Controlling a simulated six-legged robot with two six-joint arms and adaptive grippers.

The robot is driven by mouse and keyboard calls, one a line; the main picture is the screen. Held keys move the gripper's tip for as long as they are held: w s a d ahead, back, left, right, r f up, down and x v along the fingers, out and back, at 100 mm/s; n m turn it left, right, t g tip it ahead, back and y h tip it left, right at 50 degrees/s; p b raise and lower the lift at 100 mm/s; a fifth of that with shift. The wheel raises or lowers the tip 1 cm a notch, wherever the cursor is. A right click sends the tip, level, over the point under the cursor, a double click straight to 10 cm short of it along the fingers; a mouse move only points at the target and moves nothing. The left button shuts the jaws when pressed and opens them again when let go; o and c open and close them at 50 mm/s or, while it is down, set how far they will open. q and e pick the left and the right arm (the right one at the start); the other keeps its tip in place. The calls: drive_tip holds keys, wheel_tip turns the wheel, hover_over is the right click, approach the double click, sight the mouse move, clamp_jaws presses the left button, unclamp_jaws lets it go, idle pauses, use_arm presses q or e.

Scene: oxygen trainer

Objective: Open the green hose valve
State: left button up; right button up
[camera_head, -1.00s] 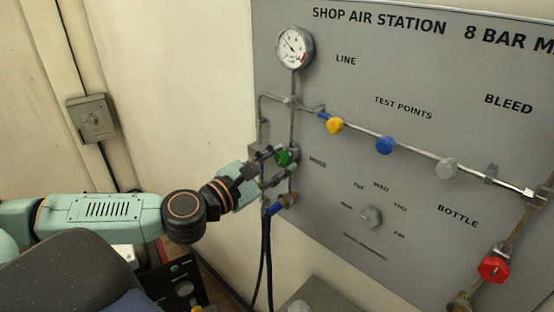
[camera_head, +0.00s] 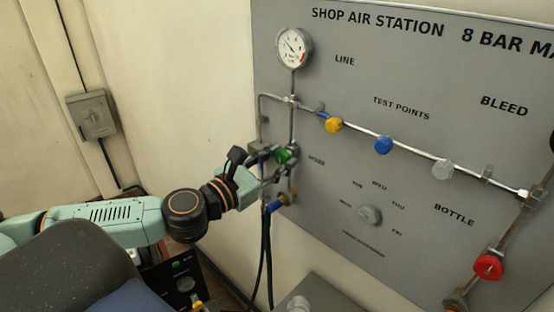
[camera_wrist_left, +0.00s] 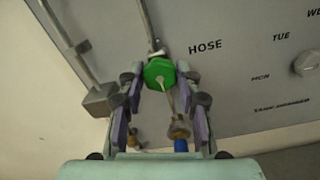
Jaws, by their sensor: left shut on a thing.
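The green hose valve (camera_head: 283,155) is a green knob on the vertical pipe at the panel's left side, beside the word HOSE. In the left wrist view the green knob (camera_wrist_left: 160,73) sits between my left gripper's fingers, near their tips. My left gripper (camera_head: 277,159) reaches in from the left and is shut on the green knob; its fingers partly hide the pipe there. It also shows in the left wrist view (camera_wrist_left: 160,85). My right gripper is not in view.
A pressure gauge (camera_head: 293,47) is above the valve. Yellow (camera_head: 334,125), blue (camera_head: 383,145) and grey (camera_head: 442,169) knobs line the sloping pipe to the right. A red knob (camera_head: 488,267) is at lower right. A blue hose fitting (camera_head: 275,205) with dark hoses hangs just below my gripper.

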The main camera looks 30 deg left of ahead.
use_arm(q)
drive_tip(key=shift+r, duration=0.15)
drive_tip(key=o, duration=1.1)
drive_tip(key=shift+o, duration=0.2)
